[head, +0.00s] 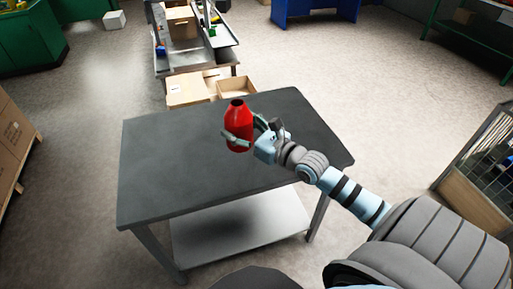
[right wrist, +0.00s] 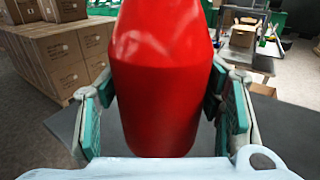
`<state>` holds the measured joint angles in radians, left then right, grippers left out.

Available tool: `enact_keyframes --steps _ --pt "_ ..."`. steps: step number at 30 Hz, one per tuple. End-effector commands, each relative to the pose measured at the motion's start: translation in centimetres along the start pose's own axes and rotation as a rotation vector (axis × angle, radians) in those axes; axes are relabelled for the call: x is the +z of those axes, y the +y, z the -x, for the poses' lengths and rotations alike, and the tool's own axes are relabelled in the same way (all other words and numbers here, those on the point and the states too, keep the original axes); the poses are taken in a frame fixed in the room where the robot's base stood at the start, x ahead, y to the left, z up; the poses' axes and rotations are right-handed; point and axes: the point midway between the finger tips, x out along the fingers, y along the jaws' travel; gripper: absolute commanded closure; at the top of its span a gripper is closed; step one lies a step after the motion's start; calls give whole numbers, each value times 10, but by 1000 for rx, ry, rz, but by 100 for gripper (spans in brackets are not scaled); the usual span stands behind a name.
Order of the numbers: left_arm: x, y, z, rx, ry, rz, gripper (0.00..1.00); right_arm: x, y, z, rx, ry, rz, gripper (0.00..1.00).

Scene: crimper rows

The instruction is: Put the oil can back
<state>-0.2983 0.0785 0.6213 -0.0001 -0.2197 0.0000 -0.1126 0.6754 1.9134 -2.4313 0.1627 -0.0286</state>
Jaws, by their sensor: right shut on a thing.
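The oil can is a red bottle-shaped can (head: 239,118) with a dark opening at its top. It stands upright in the grip of my right gripper (head: 240,138), over the dark table top (head: 165,160). In the right wrist view the red can (right wrist: 160,85) fills the middle, between the teal finger pads of the right gripper (right wrist: 160,112). Its top is cut off there. I cannot tell whether its base touches the table. My left gripper is not in view.
The table top is otherwise bare, with a lower shelf (head: 235,230) beneath. Behind it are open cardboard boxes (head: 236,87) and a bench (head: 203,55) with trays. Stacked cartons (head: 15,145) stand at left. A wire-mesh crate (head: 485,150) stands at right.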

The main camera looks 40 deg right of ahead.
Motion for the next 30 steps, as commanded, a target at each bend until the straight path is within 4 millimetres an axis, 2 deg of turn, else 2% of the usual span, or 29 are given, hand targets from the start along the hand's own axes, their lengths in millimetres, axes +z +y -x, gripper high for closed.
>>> enact_keyframes --steps 3,6,9,12,14,17,24,27,30 --pt "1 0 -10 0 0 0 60 -4 -45 -18 -77 -5 3 75" --pt "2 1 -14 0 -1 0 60 -3 -75 -27 -132 -4 1 75" --pt "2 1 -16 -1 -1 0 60 -2 -96 -32 -170 -3 1 75" --pt "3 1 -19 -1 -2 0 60 -2 -108 -34 -192 -3 -1 75" --pt "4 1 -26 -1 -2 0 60 -9 -111 -35 -198 -2 -1 75" --pt "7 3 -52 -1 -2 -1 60 -38 -112 -35 -200 -1 -1 75" --pt "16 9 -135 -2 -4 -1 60 -125 -112 -36 -198 -1 -2 75" --pt "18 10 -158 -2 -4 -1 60 -149 -111 -36 -198 -1 -1 75" --pt "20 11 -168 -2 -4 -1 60 -160 -111 -36 -198 -2 0 75"
